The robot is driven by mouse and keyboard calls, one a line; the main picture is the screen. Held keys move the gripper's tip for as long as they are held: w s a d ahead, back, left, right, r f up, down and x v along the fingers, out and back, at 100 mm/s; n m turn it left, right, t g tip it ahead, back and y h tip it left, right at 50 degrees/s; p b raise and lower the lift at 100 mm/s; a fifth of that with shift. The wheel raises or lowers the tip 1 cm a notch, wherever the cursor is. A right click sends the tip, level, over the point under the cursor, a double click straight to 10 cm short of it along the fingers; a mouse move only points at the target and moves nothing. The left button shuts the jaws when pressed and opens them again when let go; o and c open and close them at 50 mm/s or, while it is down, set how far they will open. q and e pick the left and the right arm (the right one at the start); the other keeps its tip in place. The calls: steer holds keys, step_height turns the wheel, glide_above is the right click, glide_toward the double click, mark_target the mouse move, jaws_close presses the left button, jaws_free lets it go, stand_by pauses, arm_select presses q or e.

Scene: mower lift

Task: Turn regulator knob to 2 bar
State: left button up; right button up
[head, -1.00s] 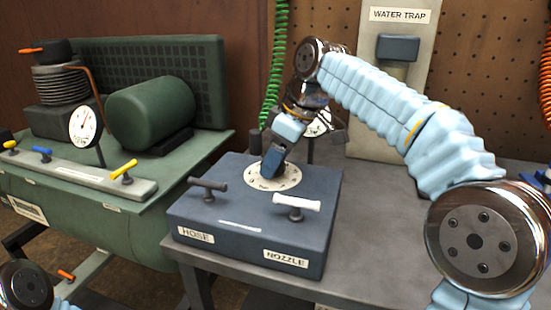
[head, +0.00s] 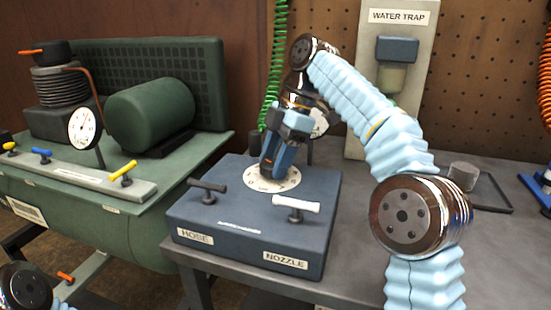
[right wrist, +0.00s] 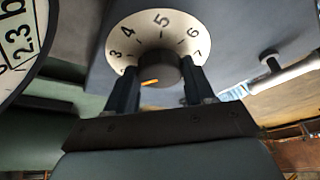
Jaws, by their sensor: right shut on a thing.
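The blue-grey regulator box (head: 235,214) stands on the bench with a round white numbered dial (head: 256,180) on top. My right gripper (head: 276,170) points down at the dial, and it hides the knob in the head view. In the right wrist view, the dark knob (right wrist: 161,72) sits between the two fingers, and my right gripper (right wrist: 160,84) is shut on it. An orange mark shows at the knob's lower left; numerals 3 to 7 are readable on the dial (right wrist: 160,22). A gauge (right wrist: 14,45) with "2.3 b" readable is cut off at left. My left gripper is out of view.
A black T-handle (head: 207,187) and a white T-handle (head: 296,204) stand at the box's front, marked HOSE and NOZZLE. A round gauge (head: 320,123) behind my gripper is partly hidden. The green compressor (head: 150,108) is at left, the water trap (head: 396,50) behind.

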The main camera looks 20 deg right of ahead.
steer(key=shift+n, duration=0.5)
steer(key=o, duration=1)
